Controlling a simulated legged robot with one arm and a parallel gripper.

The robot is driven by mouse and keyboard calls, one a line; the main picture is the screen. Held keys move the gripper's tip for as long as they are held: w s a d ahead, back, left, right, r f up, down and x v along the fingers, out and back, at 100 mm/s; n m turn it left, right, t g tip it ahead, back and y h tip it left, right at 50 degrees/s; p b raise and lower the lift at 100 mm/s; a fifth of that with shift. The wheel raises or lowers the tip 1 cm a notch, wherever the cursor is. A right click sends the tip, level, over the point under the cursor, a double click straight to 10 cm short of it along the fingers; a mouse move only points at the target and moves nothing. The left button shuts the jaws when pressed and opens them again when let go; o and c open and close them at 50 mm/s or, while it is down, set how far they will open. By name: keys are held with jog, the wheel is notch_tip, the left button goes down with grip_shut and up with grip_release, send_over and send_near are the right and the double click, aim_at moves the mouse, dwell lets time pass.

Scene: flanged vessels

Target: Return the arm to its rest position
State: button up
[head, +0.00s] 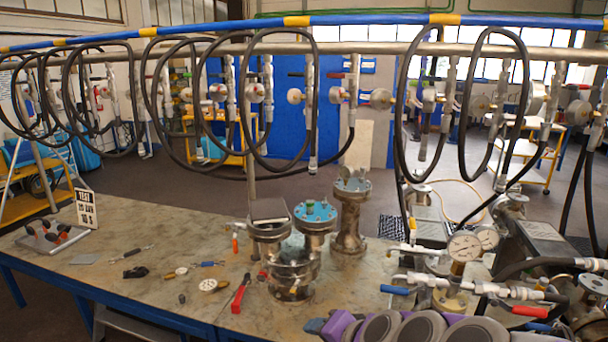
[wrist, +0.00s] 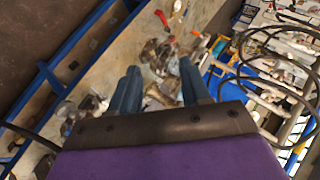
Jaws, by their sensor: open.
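In the wrist view my gripper (wrist: 160,80) shows as two blue-grey fingers standing apart, with nothing held between them. Beyond the fingers lie the bench and its metal vessels, blurred and at a tilt. In the head view my arm (head: 400,328), purple and grey, is low at the bottom edge, in front of the bench. Its small bluish end (head: 316,326) points left, partly cut off by the frame. The flanged vessels stand behind it: a tall one (head: 349,215), a blue-topped one (head: 315,222) and an open one (head: 291,272).
The bench (head: 140,225) carries a red-handled tool (head: 241,293), several small fittings and a test sign (head: 86,208). Gauges and hoses (head: 465,247) crowd the right side near my arm. An overhead pipe (head: 350,48) with hanging black hoses crosses above. The bench's left part has bare room.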

jog(key=s+d+f+n+g+h, duration=0.2)
jog(key=s+d+g, duration=0.1)
jog(key=s, duration=0.6)
jog(key=s+d+f+n+g+h+b, duration=0.1)
jog(key=s+d+f+n+g+h, duration=0.1)
jog(key=s, duration=0.7)
jog(key=s+d+f+n+g+h+b, duration=0.1)
jog(key=s+d+f+g, duration=0.3)
jog(key=s, duration=0.5)
jog(key=shift+d+n+g+h, duration=0.45)
jog(key=shift+d+n, duration=0.2)
jog(key=shift+n, duration=0.25)
jog(key=shift+c, duration=0.3)
